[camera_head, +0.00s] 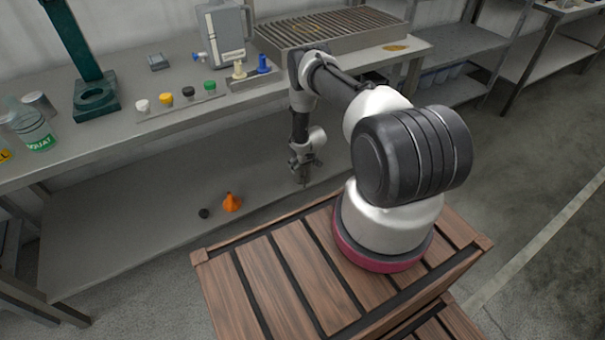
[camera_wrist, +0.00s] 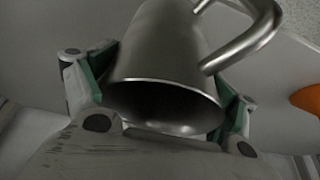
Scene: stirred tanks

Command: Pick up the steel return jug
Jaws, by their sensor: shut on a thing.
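The steel return jug (camera_wrist: 165,50) fills the middle of the wrist view. It is a plain grey metal jug with its dark open mouth towards the camera and a curved handle at the upper right. My gripper (camera_wrist: 170,90) is shut on it, with a green-padded finger on each side of the body. In the head view my gripper (camera_head: 304,168) hangs down in front of the bench, near the lower shelf's front edge. I cannot make out the jug clearly there. Whether it touches the shelf cannot be told.
An orange funnel (camera_head: 232,203) and a small black piece (camera_head: 204,213) lie on the lower shelf (camera_head: 130,225). The bench top above (camera_head: 190,85) holds a grey canister (camera_head: 226,38), coloured knobs, a green stand (camera_head: 95,100), a bottle (camera_head: 34,130) and a grated tray (camera_head: 330,28).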

